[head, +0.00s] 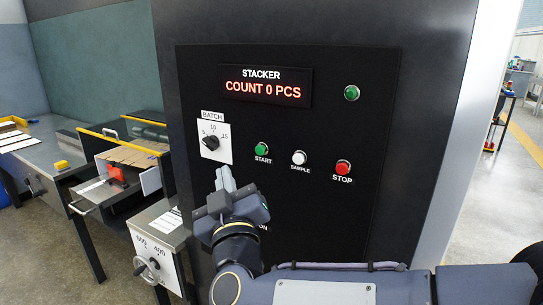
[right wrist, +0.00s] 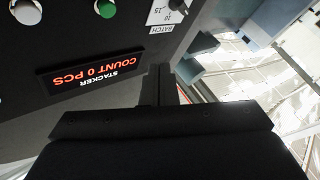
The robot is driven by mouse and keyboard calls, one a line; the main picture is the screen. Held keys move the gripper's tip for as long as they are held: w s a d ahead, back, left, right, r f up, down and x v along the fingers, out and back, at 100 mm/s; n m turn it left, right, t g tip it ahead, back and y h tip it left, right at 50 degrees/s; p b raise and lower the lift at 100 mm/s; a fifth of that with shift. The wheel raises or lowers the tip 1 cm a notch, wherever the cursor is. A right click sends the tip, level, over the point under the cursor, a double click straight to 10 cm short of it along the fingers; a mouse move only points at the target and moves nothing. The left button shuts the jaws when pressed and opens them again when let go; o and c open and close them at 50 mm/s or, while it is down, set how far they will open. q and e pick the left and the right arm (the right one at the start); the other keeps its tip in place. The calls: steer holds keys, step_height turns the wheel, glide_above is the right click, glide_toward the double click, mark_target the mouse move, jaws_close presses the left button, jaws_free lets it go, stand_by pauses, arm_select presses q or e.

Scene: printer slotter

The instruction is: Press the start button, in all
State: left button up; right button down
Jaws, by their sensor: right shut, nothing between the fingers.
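The green start button (head: 262,149) is on the black stacker panel (head: 330,220), above the word START. My right gripper (head: 226,178) is shut and empty, in front of the panel, lower left of the start button and below the batch knob. I cannot tell its exact distance from the panel. In the right wrist view the shut fingers (right wrist: 161,84) point toward the panel's edge, and a green button (right wrist: 105,8) shows at the top, apart from them. The display (head: 264,86) reads COUNT 0 PCS. My left gripper is not in view.
To the right of the start button are the white sample button (head: 299,158) and the red stop button (head: 343,167). The batch knob (head: 211,142) is at left, and a green lamp or button (head: 351,93) is at upper right. A machine table (head: 60,150) stands at the left.

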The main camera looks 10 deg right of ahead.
mark_target(256, 149)
stand_by(0.3)
steer(key=w+d+b, duration=0.1)
steer(key=w+d, duration=0.4)
steer(key=w, duration=0.2)
stand_by(0.4)
steer(key=shift+w+d, duration=0.1)
steer(key=shift+d, duration=0.1)
stand_by(1.8)
steer(key=shift+w+d, duration=0.15)
steer(key=shift+w, duration=0.1)
steer(key=shift+w+d, duration=0.4)
steer(key=shift+w, duration=0.1)
stand_by(0.8)
steer(key=shift+s+a, duration=0.1)
stand_by(0.4)
steer(key=shift+s+a, duration=0.55)
steer(key=shift+s, duration=0.15)
